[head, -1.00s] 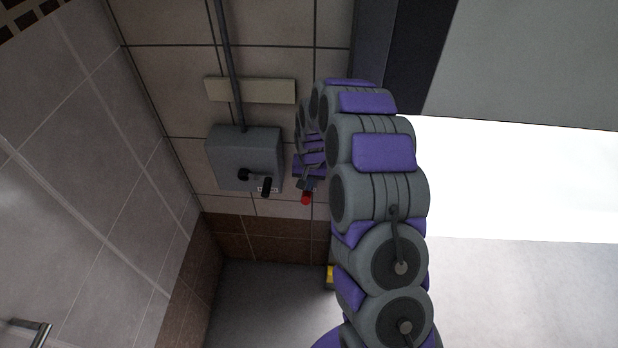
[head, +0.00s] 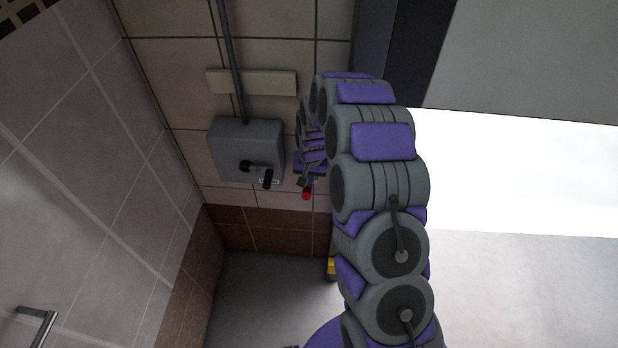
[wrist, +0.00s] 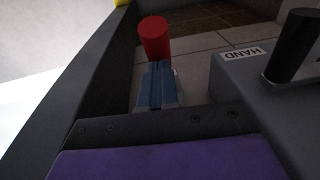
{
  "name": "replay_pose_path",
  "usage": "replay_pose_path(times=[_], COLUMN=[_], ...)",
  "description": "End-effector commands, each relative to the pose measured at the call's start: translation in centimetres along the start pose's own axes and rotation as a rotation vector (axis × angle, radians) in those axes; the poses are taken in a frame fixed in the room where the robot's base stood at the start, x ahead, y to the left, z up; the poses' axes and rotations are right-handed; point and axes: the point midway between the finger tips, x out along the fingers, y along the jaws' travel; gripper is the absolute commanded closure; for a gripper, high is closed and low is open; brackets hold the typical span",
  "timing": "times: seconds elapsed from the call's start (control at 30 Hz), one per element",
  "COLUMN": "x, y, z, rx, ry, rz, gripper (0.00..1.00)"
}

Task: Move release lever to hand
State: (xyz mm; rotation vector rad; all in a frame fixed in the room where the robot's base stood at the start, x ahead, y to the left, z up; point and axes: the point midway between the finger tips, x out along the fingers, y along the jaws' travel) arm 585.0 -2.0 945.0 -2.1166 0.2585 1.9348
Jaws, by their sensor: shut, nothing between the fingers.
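The grey lever box (head: 235,140) is fixed to the tiled wall in the head view. Its black release lever (head: 268,178) sticks out from a round black pivot at the box's lower part. In the wrist view the lever's black handle (wrist: 294,45) shows at the upper right, near the white HAND label (wrist: 243,54) on the box. My gripper (wrist: 157,85) is shut and empty, beside the box and apart from the lever; in the head view my gripper (head: 306,182) is right of it. A red cylinder (wrist: 155,38) shows just beyond the fingertips; whether they touch is unclear.
A pipe (head: 232,60) runs from the box up past a pale plate (head: 275,82). A yellow item (head: 331,268) sits low, partly behind my arm. A metal handle (head: 38,325) is at lower left. A bright opening lies right of my arm.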

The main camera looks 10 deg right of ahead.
Motion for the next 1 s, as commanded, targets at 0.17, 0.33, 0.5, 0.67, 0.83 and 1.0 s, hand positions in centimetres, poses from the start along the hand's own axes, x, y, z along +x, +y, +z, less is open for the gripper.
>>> replay_pose_path(times=[0.17,0.33,0.5,0.67,0.83,1.0], x=[-0.2,-3.2,-7.1,-10.7,-13.0,-13.5], y=[0.5,0.5,0.5,0.4,0.4,0.4], z=[1.0,-0.6,-0.7,-0.5,-0.4,-0.3], rx=[0.000,0.000,0.000,0.000,0.000,0.001], ry=[-0.040,-0.014,-0.001,0.002,0.004,0.002], rz=[0.011,0.001,-0.003,-0.002,-0.003,-0.003], gripper=[1.00,1.00,1.00,1.00,1.00,1.00])
